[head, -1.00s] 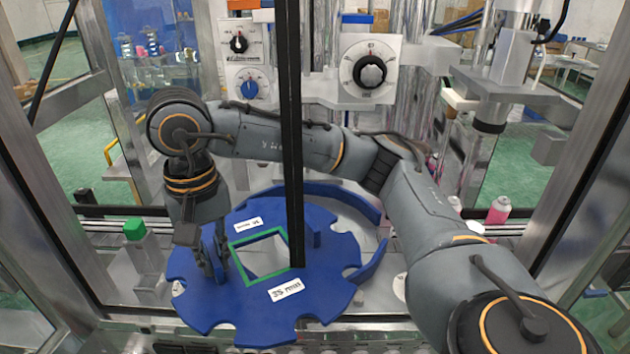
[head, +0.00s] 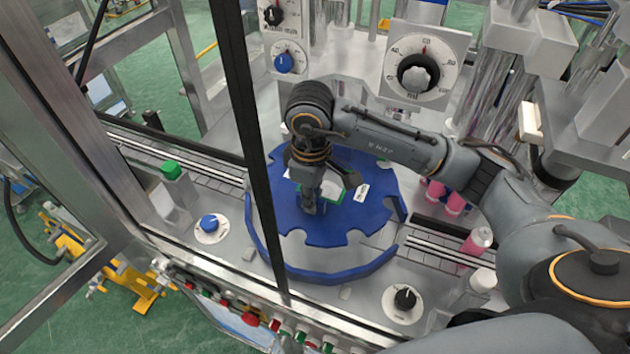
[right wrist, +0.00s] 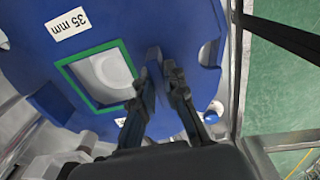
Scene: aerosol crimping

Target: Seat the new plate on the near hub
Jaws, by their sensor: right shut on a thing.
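The blue notched plate (head: 350,225) lies roughly level over the machine deck in the head view. It has a green-framed square window and a white label; in the right wrist view the plate (right wrist: 95,15) shows a "35 mm" label. My right gripper (head: 309,207) is above the plate, shut on its upright blue fin beside the window; its fingers also show in the right wrist view (right wrist: 163,80). A pale round surface (right wrist: 112,72) shows through the window. I cannot tell whether it is the hub, or whether the plate touches it. My left gripper is out of view.
A curved blue guide (head: 330,275) stands in front of the plate. A green-capped block (head: 172,170) and blue knob (head: 208,223) are at left. Pink bottles (head: 478,240) stand at right. A dark frame post (head: 250,130) crosses the view left of my gripper.

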